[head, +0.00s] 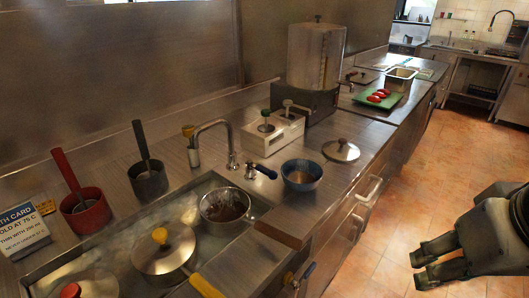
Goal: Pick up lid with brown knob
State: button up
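A round metal lid (341,151) with a small brownish knob lies on the steel counter near its front edge, right of a blue bowl. The knob is small, and its exact colour is hard to make out. My gripper (417,268) is at the lower right, over the tiled floor, well apart from the lid and the counter. Its dark fingers point left with a gap between them, and nothing shows in them. Another lid (164,247) with a yellow knob covers a pot in the sunken basin. A lid (88,287) with a red knob is cut off at the lower left.
A blue bowl (302,176) and a saucepan (226,206) stand left of the lid. A white box (272,137) with knobbed tools and a large metal cylinder (315,57) stand behind. A green board (378,98) holds red food. The floor (400,190) beside the counter is clear.

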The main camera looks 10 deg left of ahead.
aim_at(341, 150)
jog(key=i+l+u, duration=0.1)
jog(key=i+l, duration=0.15)
jog(key=i+l+u, duration=0.1)
jog(key=i+l, duration=0.2)
jog(key=i+l+u, duration=0.1)
jog(key=i+l, duration=0.15)
jog(key=l, duration=0.15)
jog(key=i+l+u, duration=0.1)
jog(key=l, duration=0.3)
jog(key=i+l+u, duration=0.1)
jog(key=i+l, duration=0.25)
jog(key=i+l+u, duration=0.1)
jog(key=l, duration=0.3)
jog(key=i+l+u, duration=0.1)
jog(key=i+l, duration=0.2)
jog(key=l, duration=0.15)
